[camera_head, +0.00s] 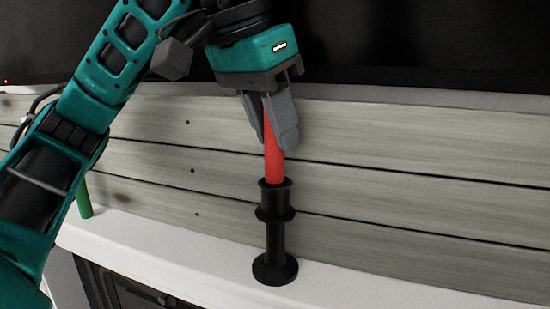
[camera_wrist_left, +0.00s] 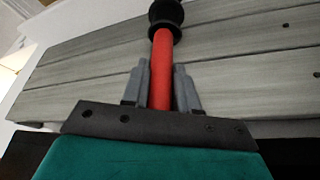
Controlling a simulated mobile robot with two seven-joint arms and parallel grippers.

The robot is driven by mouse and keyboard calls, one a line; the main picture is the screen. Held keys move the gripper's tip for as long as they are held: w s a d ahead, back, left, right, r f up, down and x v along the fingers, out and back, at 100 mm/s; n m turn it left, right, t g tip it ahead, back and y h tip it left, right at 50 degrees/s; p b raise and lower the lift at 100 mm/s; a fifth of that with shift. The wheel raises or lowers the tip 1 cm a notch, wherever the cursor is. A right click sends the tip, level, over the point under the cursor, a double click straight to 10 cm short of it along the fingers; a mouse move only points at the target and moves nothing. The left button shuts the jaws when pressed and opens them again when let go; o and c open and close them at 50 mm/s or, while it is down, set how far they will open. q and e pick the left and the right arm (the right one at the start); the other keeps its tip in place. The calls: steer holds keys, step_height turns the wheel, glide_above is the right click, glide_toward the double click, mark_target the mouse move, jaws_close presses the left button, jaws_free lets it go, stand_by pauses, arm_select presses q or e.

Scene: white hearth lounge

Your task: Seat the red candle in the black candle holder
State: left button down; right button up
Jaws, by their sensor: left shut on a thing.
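The red candle (camera_head: 273,163) is upright, its lower end at the top cup of the black candle holder (camera_head: 277,238). The holder stands upright on the white mantel ledge. My left gripper (camera_head: 272,140) is shut on the upper part of the candle from above. In the left wrist view the candle (camera_wrist_left: 162,72) runs between the fingers of the gripper (camera_wrist_left: 160,75) to the holder (camera_wrist_left: 165,15). The cup hides the candle's lower end, so I cannot tell how deep it sits. My right gripper is not in view.
A green candle-like stick (camera_head: 84,200) stands on the white ledge (camera_head: 365,285) at the left, partly behind my left arm. A grey plank wall (camera_head: 400,160) rises close behind the holder, with a dark screen (camera_head: 420,40) above. The ledge right of the holder is clear.

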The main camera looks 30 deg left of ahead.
mark_target(268, 139)
arm_select(q)
steer(key=shift+s+f, duration=0.1)
steer(key=shift+f, duration=1.85)
steer(key=c, duration=1.1)
jaws_free()
steer(key=shift+b, duration=0.3)
steer(key=shift+c, duration=0.2)
steer(key=p+v, duration=0.3)
steer(key=v, duration=0.9)
steer(key=shift+w+r, duration=0.15)
steer(key=shift+w, duration=0.15)
